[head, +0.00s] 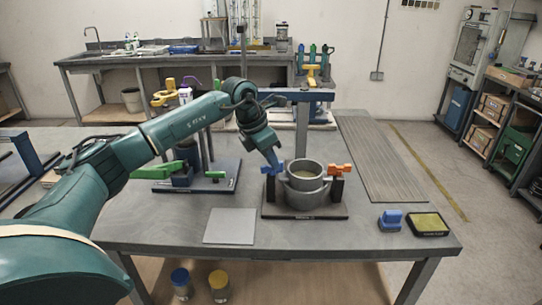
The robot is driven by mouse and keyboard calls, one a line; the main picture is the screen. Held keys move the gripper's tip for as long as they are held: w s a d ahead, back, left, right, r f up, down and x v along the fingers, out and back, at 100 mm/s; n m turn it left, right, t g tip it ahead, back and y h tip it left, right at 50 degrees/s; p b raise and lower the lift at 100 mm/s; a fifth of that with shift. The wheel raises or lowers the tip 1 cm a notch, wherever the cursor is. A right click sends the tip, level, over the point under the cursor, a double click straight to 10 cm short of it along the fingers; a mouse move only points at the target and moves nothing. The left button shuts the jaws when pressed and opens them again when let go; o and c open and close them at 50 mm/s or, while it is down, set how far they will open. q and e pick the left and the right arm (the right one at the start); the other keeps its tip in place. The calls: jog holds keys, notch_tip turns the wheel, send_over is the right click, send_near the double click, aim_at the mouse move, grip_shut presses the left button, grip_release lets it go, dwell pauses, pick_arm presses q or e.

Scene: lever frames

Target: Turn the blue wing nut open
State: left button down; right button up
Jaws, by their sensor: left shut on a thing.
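The blue wing nut (273,169) sits on a dark post at the left side of a grey round vessel (306,184). My left gripper (272,160) reaches down from the upper left and is shut on the wing nut. The fingertips partly cover it, so its exact turn angle is hard to tell. An orange wing nut (335,170) sits on a matching post at the vessel's right side. The vessel stands upright on a dark base plate (306,213) on the table. My right gripper is not in view.
A green-handled clamp fixture (185,170) stands left of the vessel. A grey flat plate (230,226) lies in front. A blue block (390,220) and a yellow-topped pad (428,223) lie at the right front. A ribbed mat (380,160) covers the table's right side.

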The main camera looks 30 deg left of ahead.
pick_arm(q)
jog(key=n+y, duration=0.1)
jog(key=n, duration=0.1)
jog(key=shift+n, duration=0.4)
jog(key=n, duration=0.1)
jog(key=n+y, duration=0.1)
jog(key=n, duration=0.1)
jog(key=shift+d+n+t+y, duration=0.1)
jog(key=shift+n+t+y, duration=0.2)
jog(key=n+y, duration=0.1)
jog(key=n, duration=0.2)
jog(key=shift+b, duration=0.35)
jog(key=shift+n+y, duration=0.6)
jog(key=shift+n, duration=0.9)
jog(key=c, duration=1.5)
grip_release()
